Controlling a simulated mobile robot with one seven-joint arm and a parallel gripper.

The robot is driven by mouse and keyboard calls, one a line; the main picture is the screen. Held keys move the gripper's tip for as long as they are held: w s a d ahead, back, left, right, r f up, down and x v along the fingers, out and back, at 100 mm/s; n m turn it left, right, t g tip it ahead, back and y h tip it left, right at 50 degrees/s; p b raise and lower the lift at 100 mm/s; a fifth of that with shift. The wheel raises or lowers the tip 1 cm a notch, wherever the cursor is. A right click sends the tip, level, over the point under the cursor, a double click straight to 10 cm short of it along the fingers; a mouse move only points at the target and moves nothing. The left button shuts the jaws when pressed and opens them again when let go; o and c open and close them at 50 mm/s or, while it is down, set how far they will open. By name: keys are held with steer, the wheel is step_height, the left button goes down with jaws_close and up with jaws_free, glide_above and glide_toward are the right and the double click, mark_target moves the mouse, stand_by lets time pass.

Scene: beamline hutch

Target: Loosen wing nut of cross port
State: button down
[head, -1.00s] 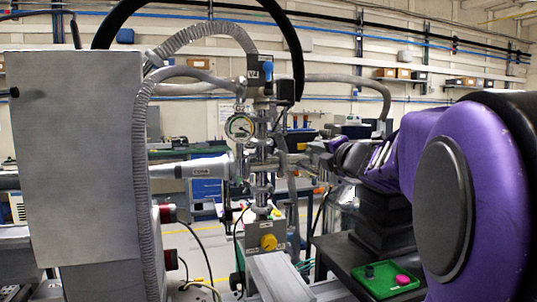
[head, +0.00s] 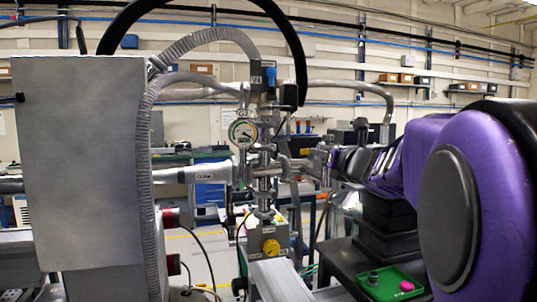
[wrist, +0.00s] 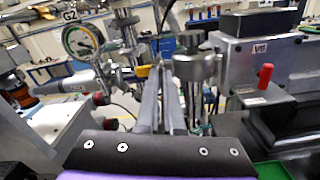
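The metal cross (head: 265,172) stands in the middle of the head view, with pipes and clamps joined to it. A round dial gauge (head: 243,132) sits at its upper left and also shows in the wrist view (wrist: 82,39). I cannot make out the wing nut of the cross port in either view. My gripper (head: 322,160) is to the right of the cross, at about its height, and points left towards it. Its fingertips are too small and cluttered to read in the head view.
A green tray (head: 388,293) holds a magenta part (head: 407,286) and a dark part (head: 373,277). A big grey cabinet (head: 80,160) and ribbed hose (head: 146,190) stand at left. A grey box marked V6 (wrist: 268,60) with a red handle (wrist: 265,75) is at right in the wrist view.

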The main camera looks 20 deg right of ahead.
steer(key=shift+r+n, duration=0.2)
steer(key=shift+n, duration=0.7)
steer(key=c, duration=1)
jaws_free()
steer(key=shift+c, duration=0.2)
steer(key=shift+f, duration=0.1)
steer(key=shift+f, duration=0.1)
